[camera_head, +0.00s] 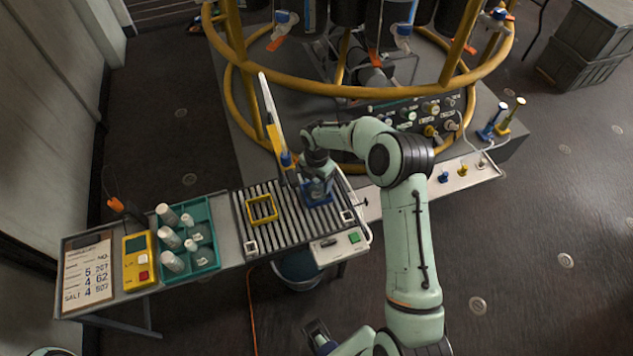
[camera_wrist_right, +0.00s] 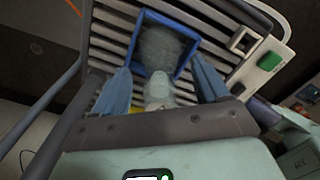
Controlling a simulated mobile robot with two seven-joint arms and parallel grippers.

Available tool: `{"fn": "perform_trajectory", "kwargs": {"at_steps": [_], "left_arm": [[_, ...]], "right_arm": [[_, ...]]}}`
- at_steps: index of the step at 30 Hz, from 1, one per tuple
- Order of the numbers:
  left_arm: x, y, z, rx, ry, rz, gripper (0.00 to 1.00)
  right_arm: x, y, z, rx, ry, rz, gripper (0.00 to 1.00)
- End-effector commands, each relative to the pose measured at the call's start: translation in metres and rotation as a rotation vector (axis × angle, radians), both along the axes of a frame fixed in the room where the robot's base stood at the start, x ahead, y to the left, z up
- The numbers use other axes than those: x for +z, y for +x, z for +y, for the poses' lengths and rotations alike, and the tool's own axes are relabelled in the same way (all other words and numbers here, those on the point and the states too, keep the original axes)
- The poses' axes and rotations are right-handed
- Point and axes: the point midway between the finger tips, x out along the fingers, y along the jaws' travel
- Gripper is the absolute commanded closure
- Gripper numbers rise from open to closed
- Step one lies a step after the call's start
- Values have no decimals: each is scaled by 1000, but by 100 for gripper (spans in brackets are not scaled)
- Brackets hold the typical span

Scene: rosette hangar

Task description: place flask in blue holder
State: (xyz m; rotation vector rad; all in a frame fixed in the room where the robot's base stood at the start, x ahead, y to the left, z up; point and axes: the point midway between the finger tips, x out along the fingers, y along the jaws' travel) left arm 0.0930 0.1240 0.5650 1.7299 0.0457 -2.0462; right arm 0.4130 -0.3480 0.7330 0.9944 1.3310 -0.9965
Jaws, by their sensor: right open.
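The blue holder (camera_wrist_right: 187,68) is a square frame on the slatted rack. In the right wrist view the grey round flask (camera_wrist_right: 160,50) sits within its outline, its pale neck pointing towards my right gripper (camera_wrist_right: 162,88). The blue fingers stand apart on either side of the neck, open and not touching it as far as I can see. In the head view my right gripper (camera_head: 317,178) is over the blue holder (camera_head: 320,197) and largely hides the flask. What seems to be my left gripper (camera_head: 320,337) is at the bottom edge; its fingers are unclear.
A yellow square holder (camera_head: 261,209) is on the rack (camera_head: 285,232), left of the blue one. A teal tray (camera_head: 205,262) with several white bottles, a yellow meter (camera_head: 138,262) and a clipboard (camera_head: 87,272) are further left. A yellow-railed apparatus (camera_head: 360,92) stands behind.

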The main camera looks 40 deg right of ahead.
Motion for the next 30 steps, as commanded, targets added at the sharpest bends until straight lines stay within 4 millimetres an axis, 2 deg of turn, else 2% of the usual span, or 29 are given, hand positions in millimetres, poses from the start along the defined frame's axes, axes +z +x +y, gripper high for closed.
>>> {"fn": "perform_trajectory", "kwargs": {"at_steps": [6,13,18,30], "left_arm": [[4,1,0,0,0,-1,57],[7,3,0,0,0,-3,57],[8,3,0,0,0,-3,57],[8,3,0,0,0,-3,57]], "right_arm": [[51,1,0,2,0,-6,26],[91,1,0,0,0,-4,26],[103,0,0,1,1,-2,26],[105,0,1,1,0,-1,26]]}}
